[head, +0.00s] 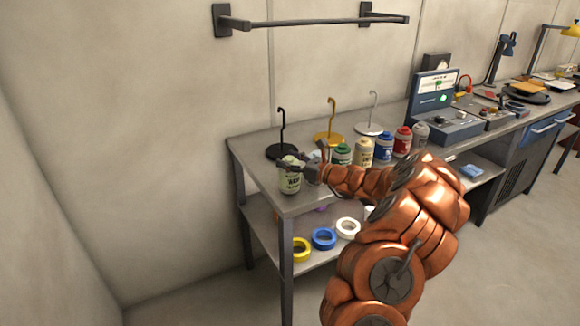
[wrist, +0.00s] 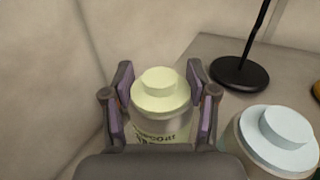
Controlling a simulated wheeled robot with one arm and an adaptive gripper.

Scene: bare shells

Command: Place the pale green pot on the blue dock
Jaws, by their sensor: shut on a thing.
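The pale green pot (head: 290,181) is upright at the left end of the bench, with dark lettering on its side. My gripper (wrist: 160,98) is shut around it, one finger on each side, and its pale lid (wrist: 158,80) shows between the fingers. I cannot tell whether the pot's base touches the bench top. A blue ring (head: 323,239) lies on the lower shelf between a yellow ring (head: 301,250) and a white ring (head: 348,228). I cannot tell for certain whether this blue ring is the blue dock.
A pale blue pot (wrist: 272,145) stands close to the right of my gripper. A black hook stand (head: 282,150) is just behind. Several pots, including a red one (head: 402,141), line the bench (head: 262,172) to the right. A wall rail (head: 310,21) is above.

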